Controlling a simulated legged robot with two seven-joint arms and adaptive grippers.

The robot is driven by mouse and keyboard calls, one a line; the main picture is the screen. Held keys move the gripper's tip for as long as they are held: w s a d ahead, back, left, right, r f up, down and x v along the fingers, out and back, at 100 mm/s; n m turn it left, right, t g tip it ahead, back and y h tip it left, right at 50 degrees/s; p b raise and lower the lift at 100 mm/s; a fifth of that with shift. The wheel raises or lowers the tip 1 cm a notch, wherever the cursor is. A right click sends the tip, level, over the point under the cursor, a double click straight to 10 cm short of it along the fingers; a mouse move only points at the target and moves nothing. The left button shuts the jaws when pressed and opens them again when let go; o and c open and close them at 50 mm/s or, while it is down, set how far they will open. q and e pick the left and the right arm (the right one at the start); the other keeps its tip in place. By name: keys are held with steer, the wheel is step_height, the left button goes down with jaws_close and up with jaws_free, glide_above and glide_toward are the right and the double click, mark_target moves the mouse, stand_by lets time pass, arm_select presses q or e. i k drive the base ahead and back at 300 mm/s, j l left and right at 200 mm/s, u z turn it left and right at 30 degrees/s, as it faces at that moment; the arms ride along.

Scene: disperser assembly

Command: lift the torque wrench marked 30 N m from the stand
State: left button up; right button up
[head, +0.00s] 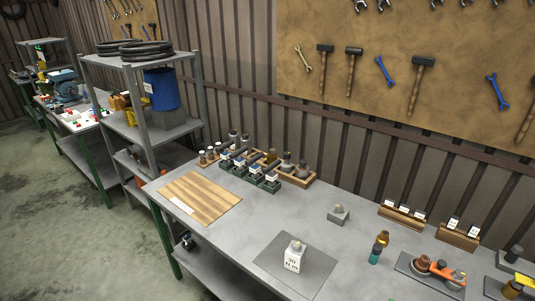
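A white block-shaped label (292,258) with dark lettering stands on a dark grey mat (268,256) at the front of the workbench. Its lower line looks like "N m", but I cannot read the number surely. A small grey metal piece sits at its top. I cannot make out a clear torque wrench shape or tell which piece is the stand. Two wooden holders, one (398,219) left of the other (456,241), carry small white tags too small to read. Neither of my grippers is in view.
A wooden board (200,198) lies at the bench's left end. Several dark-based labelled items and wooden trays (296,180) stand behind it. A grey block (339,215), a teal-bodied bottle (375,255) and an orange-handled tool (447,271) are to the right. The bench middle is mostly clear.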

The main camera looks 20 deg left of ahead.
mark_target(225, 155)
steer(key=i+j+z, duration=0.15)
steer(key=j+z, duration=0.2)
steer(key=j, duration=0.25)
steer(key=i+j+z, duration=0.1)
steer(key=j+z, duration=0.3)
steer(key=j, duration=0.2)
steer(key=j+z, duration=0.35)
steer(key=j, duration=0.25)
